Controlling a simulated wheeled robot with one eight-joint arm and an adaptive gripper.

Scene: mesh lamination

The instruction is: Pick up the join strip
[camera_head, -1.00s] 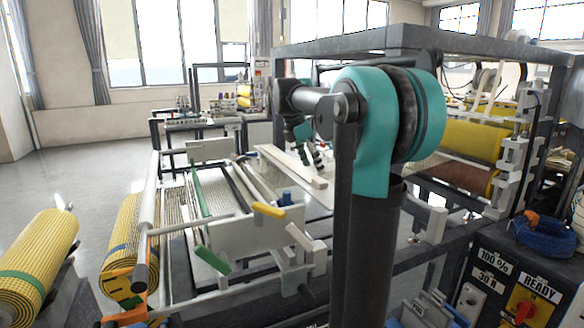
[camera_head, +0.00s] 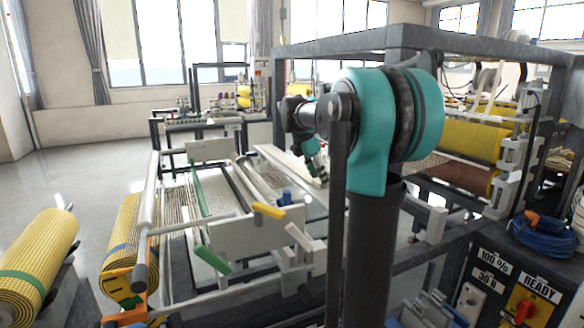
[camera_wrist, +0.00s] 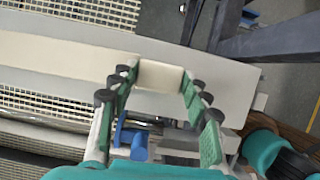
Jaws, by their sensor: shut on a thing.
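The join strip appears as a cream piece (camera_wrist: 161,75) between my two fingertips in the wrist view. My gripper (camera_wrist: 159,77) is shut on it, with one green finger on each side. The strip lies over or just above a pale flat surface (camera_wrist: 225,78); I cannot tell whether it touches. In the head view my gripper (camera_head: 315,160) is low over a long cream bar (camera_head: 284,161) behind the white machine.
A blue part (camera_wrist: 130,138) is close below the left finger in the wrist view. White mesh (camera_wrist: 60,103) runs beside the pale surface. A dark frame beam (camera_wrist: 270,45) is at upper right. A yellow-handled lever (camera_head: 268,211) is in front of the work area.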

